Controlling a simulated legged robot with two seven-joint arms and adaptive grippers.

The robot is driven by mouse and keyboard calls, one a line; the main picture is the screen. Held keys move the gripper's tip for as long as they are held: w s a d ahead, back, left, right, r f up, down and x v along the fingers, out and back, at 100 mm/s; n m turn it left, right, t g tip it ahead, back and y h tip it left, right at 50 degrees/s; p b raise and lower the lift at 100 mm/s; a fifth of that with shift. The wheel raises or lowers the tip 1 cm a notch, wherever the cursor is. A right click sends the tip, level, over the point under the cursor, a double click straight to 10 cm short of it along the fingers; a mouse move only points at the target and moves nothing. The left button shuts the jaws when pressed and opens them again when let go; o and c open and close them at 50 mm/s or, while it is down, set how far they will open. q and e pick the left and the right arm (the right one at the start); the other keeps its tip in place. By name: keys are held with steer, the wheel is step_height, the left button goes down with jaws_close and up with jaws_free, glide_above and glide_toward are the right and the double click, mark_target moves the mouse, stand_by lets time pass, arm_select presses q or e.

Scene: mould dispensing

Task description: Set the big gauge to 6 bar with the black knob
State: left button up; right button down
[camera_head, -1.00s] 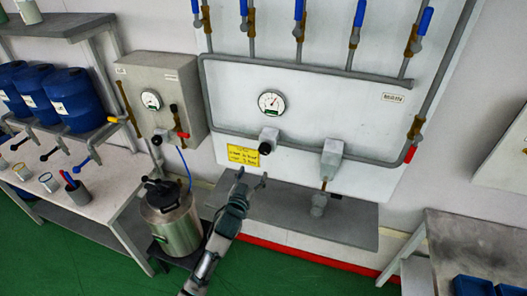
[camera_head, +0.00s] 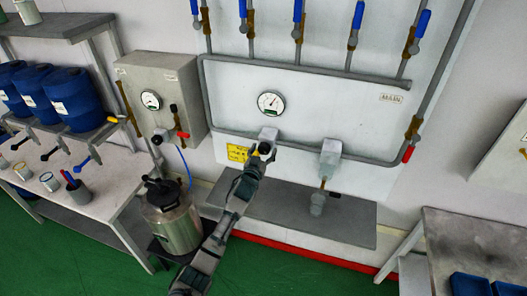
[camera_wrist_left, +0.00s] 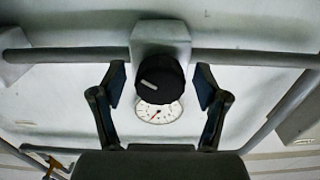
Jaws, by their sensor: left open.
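The big gauge (camera_head: 271,103) is a round white dial on the white wall panel. Its needle shows, but its numbers are too small to read. The gauge also shows below the knob in the left wrist view (camera_wrist_left: 159,112). The black knob (camera_wrist_left: 160,78), with a pale mark on its face, sits on a grey regulator block (camera_wrist_left: 160,38). My left gripper (camera_head: 262,156) is at the knob in the head view. In the left wrist view the open fingers (camera_wrist_left: 161,88) stand on either side of the knob, with gaps visible. My right gripper is not in view.
A smaller gauge (camera_head: 151,100) is on a grey box at the left. A grey pipe (camera_head: 225,130) crosses the panel beside the regulator. A grey shelf (camera_head: 345,225) lies below, and a steel pot (camera_head: 172,222) stands left of my arm.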

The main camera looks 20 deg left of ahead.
arm_select(q)
steer(key=c, duration=1.2)
steer(key=shift+o, duration=0.2)
steer(key=m+p, duration=0.1)
steer(key=m, duration=0.1)
steer(key=shift+a+r+m, duration=0.1)
steer(key=shift+m, duration=0.3)
steer(key=shift+m+p, duration=0.45)
steer(key=shift+m, duration=0.75)
steer(key=o, duration=1.2)
steer(key=shift+c, duration=0.2)
steer(key=shift+s, duration=0.1)
